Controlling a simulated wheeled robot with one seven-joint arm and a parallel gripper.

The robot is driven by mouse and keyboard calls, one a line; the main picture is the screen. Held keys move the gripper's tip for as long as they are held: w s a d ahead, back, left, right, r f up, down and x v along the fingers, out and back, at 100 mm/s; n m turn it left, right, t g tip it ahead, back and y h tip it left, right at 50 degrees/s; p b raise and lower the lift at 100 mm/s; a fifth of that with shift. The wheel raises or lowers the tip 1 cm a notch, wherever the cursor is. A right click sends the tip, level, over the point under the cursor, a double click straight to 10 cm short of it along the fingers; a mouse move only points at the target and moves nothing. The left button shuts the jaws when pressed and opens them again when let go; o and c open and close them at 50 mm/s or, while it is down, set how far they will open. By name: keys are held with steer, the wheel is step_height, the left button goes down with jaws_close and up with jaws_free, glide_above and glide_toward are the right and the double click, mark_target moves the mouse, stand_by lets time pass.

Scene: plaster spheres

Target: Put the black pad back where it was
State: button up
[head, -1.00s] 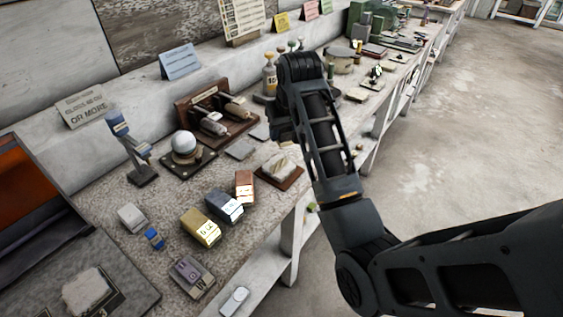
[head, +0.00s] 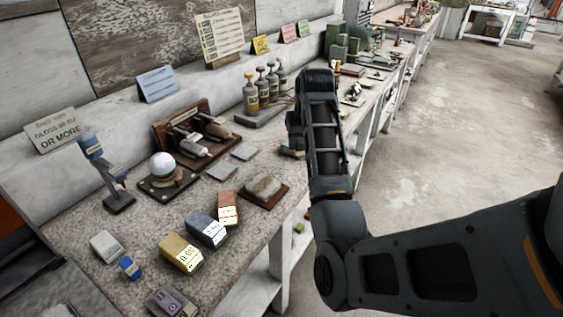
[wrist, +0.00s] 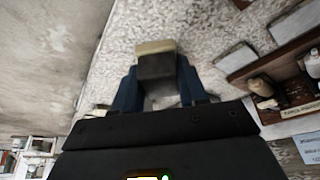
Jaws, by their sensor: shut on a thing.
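My gripper (wrist: 158,84) is shut on a dark block with a cream-coloured edge (wrist: 156,67), which looks like the black pad. In the wrist view the block sits between the blue fingers, over the speckled bench top. In the head view my gripper (head: 291,148) is mostly hidden by my arm, near the bench's front edge, right of two flat grey squares (head: 221,171) (head: 244,153). Whether the block touches the bench cannot be told. A yellow block (head: 181,251), a blue-grey block (head: 206,228) and a brown block (head: 228,207) with white labels stand in a row at the front.
A stone on a brown board (head: 263,189) lies left of my gripper. A white sphere on a stand (head: 163,166), a wooden rack with tools (head: 196,132) and several bottles (head: 262,90) stand farther back. Open floor (head: 450,130) lies to the right.

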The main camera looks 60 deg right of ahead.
glide_above(281, 168)
steer(key=s+a, duration=0.1)
step_height(281, 168, down, 3)
steer(key=shift+f, duration=0.2)
steer(key=shift+f+p, duration=0.5)
steer(key=shift+f, duration=1.45)
steer(key=o, duration=0.9)
steer(key=shift+f, duration=0.1)
steer(key=shift+o, duration=0.2)
steer(key=v, duration=1.2)
